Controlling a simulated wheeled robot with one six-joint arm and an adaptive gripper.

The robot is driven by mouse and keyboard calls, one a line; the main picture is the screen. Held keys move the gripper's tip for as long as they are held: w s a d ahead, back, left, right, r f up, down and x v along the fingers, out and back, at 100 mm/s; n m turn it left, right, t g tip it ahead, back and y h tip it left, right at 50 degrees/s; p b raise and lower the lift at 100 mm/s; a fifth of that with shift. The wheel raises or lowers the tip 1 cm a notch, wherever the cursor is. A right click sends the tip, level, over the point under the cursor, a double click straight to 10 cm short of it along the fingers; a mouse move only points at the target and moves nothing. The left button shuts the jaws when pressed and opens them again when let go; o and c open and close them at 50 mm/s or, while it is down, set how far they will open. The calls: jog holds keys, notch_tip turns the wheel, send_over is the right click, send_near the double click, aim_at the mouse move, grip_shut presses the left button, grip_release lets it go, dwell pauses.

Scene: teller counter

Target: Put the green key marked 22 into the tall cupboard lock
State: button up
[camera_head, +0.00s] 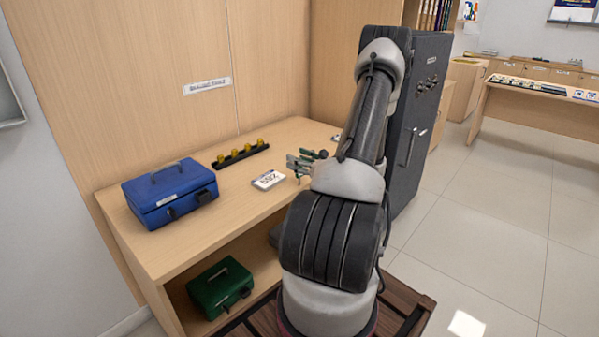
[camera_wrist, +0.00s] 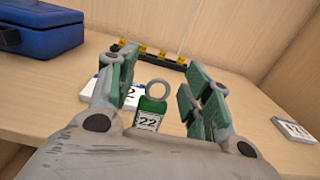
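The green key tag marked 22 (camera_wrist: 149,115), with a grey ring at its top, shows between my gripper's fingers in the wrist view. My gripper (camera_wrist: 160,98) is open, with green pads on both sides of the tag and visible gaps. I cannot tell whether the tag touches the counter. In the head view my gripper (camera_head: 302,163) is low over the counter, and the tag cannot be made out there. A tall dark grey cabinet (camera_head: 430,110) with dials and a handle stands behind my arm. Tall wooden panels (camera_head: 170,50) bear an unreadable label. I cannot tell which holds the cupboard lock.
A blue cash box (camera_head: 170,192) sits on the counter (camera_head: 225,225) at left. A black rail with several yellow knobs (camera_head: 240,155) lies at the back. A white number card (camera_head: 268,180) is beside my gripper; another card (camera_wrist: 293,130) is at right. A green box (camera_head: 220,287) is below.

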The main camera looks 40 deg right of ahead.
jog(key=c, duration=0.8)
